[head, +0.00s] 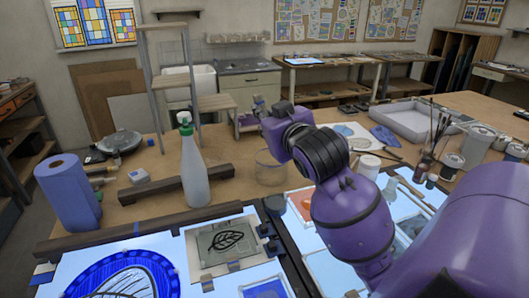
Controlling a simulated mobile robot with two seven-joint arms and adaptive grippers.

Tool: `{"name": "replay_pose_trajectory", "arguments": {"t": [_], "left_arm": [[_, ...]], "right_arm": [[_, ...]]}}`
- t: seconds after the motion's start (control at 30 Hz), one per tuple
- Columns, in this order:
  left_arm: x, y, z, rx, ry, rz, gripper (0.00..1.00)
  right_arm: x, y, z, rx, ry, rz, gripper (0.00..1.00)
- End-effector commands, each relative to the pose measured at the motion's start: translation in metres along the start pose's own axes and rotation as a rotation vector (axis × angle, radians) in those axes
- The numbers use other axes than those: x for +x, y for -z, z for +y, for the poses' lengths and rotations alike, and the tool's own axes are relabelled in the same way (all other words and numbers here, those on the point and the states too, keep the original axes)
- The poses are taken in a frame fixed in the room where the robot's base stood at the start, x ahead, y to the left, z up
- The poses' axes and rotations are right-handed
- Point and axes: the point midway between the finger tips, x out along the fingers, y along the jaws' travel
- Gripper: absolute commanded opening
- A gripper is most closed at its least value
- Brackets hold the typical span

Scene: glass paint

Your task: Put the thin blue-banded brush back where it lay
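My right arm, purple with black joints, reaches in from the lower right across the worktable. Its far end, where my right gripper (246,120) partly shows, is small and turned away above the table's far side; its fingers and anything between them cannot be made out. My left gripper is out of view. I cannot pick out the thin blue-banded brush. Several brushes stand upright in a jar (424,167) at the right of the table, but their bands are too small to tell. A thin stick-like tool (411,189) lies right of my arm.
A grey tray (411,125) is at the back right. Lit panels with a leaf pattern (226,241) lie in front. My arm hides the middle right.

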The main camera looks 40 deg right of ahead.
Motion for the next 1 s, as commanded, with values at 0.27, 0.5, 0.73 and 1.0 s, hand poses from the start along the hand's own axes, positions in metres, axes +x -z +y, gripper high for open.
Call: {"name": "replay_pose_trajectory", "arguments": {"t": [0.27, 0.5, 0.73, 1.0], "left_arm": [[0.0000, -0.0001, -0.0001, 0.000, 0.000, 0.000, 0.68], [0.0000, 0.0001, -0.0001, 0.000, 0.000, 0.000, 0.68], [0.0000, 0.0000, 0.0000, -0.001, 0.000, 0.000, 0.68], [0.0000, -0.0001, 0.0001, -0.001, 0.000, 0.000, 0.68]], "right_arm": [[-0.0002, 0.0013, 0.0003, 0.000, 0.000, 0.000, 0.00], [0.0006, 0.0050, 0.0029, -0.077, 0.093, -0.124, 0.00], [0.0004, 0.0040, 0.0028, -0.188, 0.245, -0.325, 0.00], [0.0009, 0.0034, 0.0020, -0.254, 0.338, -0.446, 0.00]]}}
